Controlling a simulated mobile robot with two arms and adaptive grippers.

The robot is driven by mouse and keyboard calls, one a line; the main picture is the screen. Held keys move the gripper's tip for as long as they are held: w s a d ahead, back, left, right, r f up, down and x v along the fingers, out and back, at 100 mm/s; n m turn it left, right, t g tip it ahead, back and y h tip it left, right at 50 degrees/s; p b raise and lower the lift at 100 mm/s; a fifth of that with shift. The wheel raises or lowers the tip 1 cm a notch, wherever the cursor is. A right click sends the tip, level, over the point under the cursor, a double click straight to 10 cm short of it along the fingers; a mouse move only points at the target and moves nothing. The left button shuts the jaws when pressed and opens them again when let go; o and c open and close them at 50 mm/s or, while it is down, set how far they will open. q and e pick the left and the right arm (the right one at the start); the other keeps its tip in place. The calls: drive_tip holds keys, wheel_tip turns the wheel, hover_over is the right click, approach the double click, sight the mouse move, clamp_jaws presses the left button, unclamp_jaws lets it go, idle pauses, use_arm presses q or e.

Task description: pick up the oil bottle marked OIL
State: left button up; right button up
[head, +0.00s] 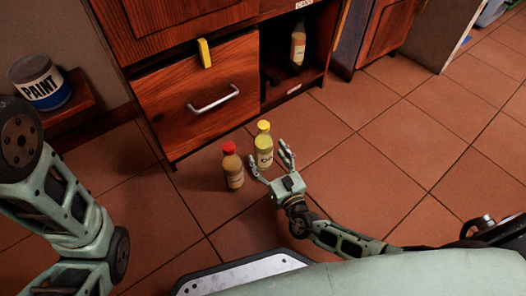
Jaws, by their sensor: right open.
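The oil bottle (264,145) has a yellow cap and pale yellow contents and stands upright on the tiled floor. Its label is partly readable, beginning with an O. My right gripper (268,157) is open, with one finger to the left of this bottle and one to the right. I cannot tell whether either finger touches it. My left arm shows at the left edge, but its gripper is out of view.
A red-capped bottle (232,168) stands on the floor just left of my right gripper. Behind are a wooden drawer (160,105) with a metal handle and an open compartment holding another bottle (298,45). A paint can (40,84) sits on a shelf. Floor to the right is clear.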

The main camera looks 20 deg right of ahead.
sight(263, 144)
drive_tip(key=w+b, duration=0.2)
drive_tip(key=w, duration=0.3)
drive_tip(key=shift+f+b, duration=0.1)
drive_tip(key=shift+b, duration=0.2)
drive_tip(key=shift+c, duration=0.4)
drive_tip(key=c, duration=1.5)
drive_tip(key=shift+c, duration=0.6)
drive_tip(key=shift+r, duration=0.2)
